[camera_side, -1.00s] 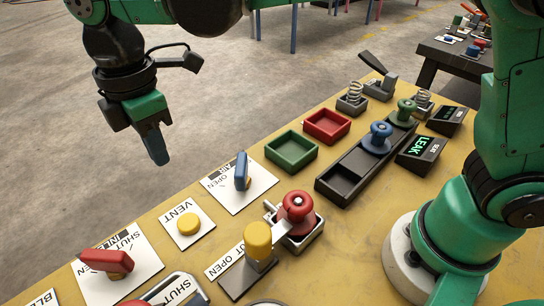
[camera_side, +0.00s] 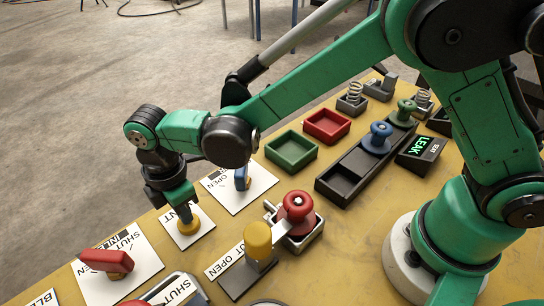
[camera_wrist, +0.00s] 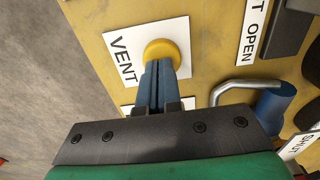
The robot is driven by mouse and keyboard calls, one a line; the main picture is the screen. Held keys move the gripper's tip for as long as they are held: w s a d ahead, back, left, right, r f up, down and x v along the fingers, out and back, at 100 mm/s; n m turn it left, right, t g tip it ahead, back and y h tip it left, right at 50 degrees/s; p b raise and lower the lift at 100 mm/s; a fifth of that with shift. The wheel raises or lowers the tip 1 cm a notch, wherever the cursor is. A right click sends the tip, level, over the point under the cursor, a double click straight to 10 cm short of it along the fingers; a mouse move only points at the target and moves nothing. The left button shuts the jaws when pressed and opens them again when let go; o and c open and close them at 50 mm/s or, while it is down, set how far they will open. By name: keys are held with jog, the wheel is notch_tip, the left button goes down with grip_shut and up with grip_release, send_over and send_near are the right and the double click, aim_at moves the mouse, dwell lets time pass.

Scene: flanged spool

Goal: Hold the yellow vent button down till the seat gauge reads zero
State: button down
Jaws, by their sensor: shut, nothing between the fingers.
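The yellow vent button (camera_side: 188,229) sits on a white plate marked VENT (camera_side: 203,231) near the bench's left edge. It also shows in the wrist view (camera_wrist: 163,48), beyond my fingertips. My gripper (camera_side: 187,216) points down at the button, its blue fingers shut together and empty. In the wrist view the fingertips (camera_wrist: 158,64) overlap the button's near edge. They look to be at its top, but I cannot tell whether it is pressed down. The seat gauge (camera_side: 424,147) at the right reads LEAK in green.
A blue AIR lever (camera_side: 242,178) stands close behind my gripper, partly hidden by my arm. A red lever (camera_side: 107,260) is at the front left. A yellow-capped lever (camera_side: 258,240) and a red-knobbed part (camera_side: 297,208) stand to the right. Green (camera_side: 291,151) and red (camera_side: 326,126) trays lie farther back.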

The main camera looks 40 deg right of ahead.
jog(key=shift+f, duration=0.2)
jog(key=shift+f, duration=1.1)
notch_tip(320, 180, up, 15)
jog(key=shift+f, duration=0.15)
dwell(0.5)
jog(key=s+d+m+t, duration=0.3)
jog(key=d+m, duration=0.6)
jog(key=d, duration=0.2)
jog(key=s+d+m+t, duration=0.3)
jog(key=d+m+t, duration=0.1)
jog(key=d+m, duration=0.5)
jog(key=shift+d+f, duration=0.3)
jog(key=shift+d, duration=0.95)
